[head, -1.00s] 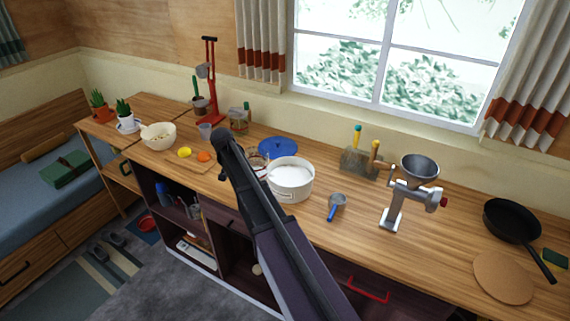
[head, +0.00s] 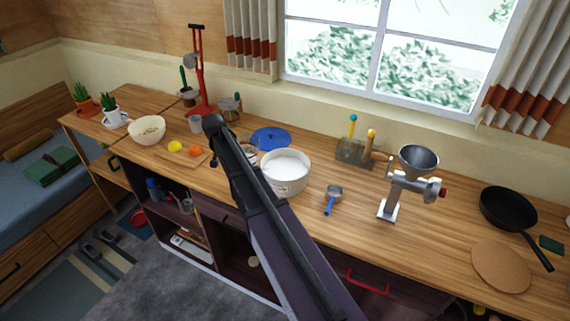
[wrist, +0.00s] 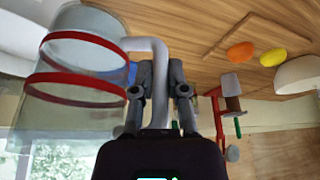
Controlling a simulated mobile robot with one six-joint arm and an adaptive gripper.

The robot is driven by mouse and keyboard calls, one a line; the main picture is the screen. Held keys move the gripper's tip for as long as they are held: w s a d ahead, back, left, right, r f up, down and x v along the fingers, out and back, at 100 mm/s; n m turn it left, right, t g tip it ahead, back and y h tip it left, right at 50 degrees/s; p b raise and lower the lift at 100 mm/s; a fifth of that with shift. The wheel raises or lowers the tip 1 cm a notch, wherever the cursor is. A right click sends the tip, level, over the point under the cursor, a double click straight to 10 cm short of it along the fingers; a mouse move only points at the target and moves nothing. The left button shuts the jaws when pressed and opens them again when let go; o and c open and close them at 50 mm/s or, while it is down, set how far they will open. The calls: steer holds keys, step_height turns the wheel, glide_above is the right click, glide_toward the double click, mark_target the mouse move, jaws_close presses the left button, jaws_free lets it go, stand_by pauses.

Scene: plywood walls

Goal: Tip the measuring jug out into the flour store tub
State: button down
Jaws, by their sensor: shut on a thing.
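The measuring jug (wrist: 78,68) is clear with red bands, and fills the left of the wrist view. My gripper (wrist: 160,72) is shut on its pale handle (wrist: 158,95). In the head view my arm hides the gripper and most of the jug; a small part of the jug (head: 249,152) shows beside the arm, just left of the tub. The flour store tub (head: 287,186) is white, round and open, with white flour inside, standing on the worktop. The jug's contents and its exact tilt cannot be told.
A blue lid (head: 270,138) lies behind the tub. A blue-handled scoop (head: 332,198) and a metal grinder (head: 400,190) stand to its right.

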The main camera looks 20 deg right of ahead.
mark_target(251, 138)
steer(key=shift+s+d+r+y, duration=0.2)
steer(key=shift+d+y, duration=0.15)
steer(key=shift+y, duration=0.35)
steer(key=shift+s+d+r+m+t+y+p, duration=0.25)
steer(key=shift+d+r+t+y+p, duration=0.15)
steer(key=shift+d+r+y+p, duration=0.45)
steer(key=shift+s+d+r+m+t+y+p, duration=0.2)
steer(key=shift+d+r+t+y+p, duration=0.3)
steer(key=shift+r+y, duration=0.45)
steer(key=shift+d, duration=0.35)
steer(key=shift+s+d+r+m+t+y+b, duration=0.2)
steer(key=shift+d+t+y+b, duration=0.1)
steer(key=shift+d+y+b, duration=0.4)
steer(key=shift+s+d+r+m+t+y+b, duration=0.25)
steer(key=shift+d+y+b, duration=0.2)
steer(key=shift+y, duration=0.3)
steer(key=shift+s+d+r+m+t+y+b, duration=0.1)
steer(key=shift+d+r+m+t+y+b, duration=0.2)
steer(key=shift+d+y+b, duration=0.35)
steer(key=shift+a, duration=0.1)
steer(key=shift+s+d+r+m+t+y+b, duration=0.15)
steer(key=shift+d+t+y+b, duration=0.25)
steer(key=shift+d+y+b, duration=0.4)
steer(key=shift+s+d+f+m+t+y+b, duration=0.1)
steer(key=shift+s+d+m+t+y+b, duration=0.2)
steer(key=shift+y+b, duration=0.5)
